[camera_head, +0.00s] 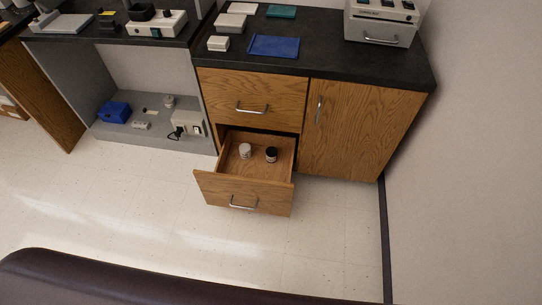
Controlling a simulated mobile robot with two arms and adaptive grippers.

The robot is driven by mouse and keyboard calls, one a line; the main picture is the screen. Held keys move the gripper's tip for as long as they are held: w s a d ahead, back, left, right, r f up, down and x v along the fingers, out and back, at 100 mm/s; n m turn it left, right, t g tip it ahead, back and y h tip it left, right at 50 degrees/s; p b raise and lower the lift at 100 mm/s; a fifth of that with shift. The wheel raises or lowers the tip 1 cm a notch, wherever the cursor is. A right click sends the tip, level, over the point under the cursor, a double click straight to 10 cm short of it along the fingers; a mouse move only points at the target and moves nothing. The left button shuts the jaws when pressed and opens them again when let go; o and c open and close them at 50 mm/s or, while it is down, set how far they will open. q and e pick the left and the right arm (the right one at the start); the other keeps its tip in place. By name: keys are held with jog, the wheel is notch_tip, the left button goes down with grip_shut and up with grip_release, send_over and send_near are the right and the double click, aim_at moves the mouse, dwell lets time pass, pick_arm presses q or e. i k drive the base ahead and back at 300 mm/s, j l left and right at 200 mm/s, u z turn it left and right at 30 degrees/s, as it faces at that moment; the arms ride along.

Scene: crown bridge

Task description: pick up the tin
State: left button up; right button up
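The lower drawer (241,191) of the wooden cabinet is pulled open. Two small round containers stand apart inside it: a whitish one (245,151) on the left and a dark one with a pale part (271,155) on the right. They are too small for me to tell which is the tin. Neither of my grippers shows in the head view.
The upper drawer (252,98) and the cabinet door (345,128) are shut. Boxes, a blue mat (274,46) and a device (381,22) stand on the black counter. An open shelf (150,131) at left holds a blue box (114,112). The floor (150,205) before the drawer is clear.

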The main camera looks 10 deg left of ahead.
aim_at(272, 151)
jog(key=i+u, duration=0.4)
jog(key=i+l+u, duration=0.2)
jog(key=i+u, duration=0.2)
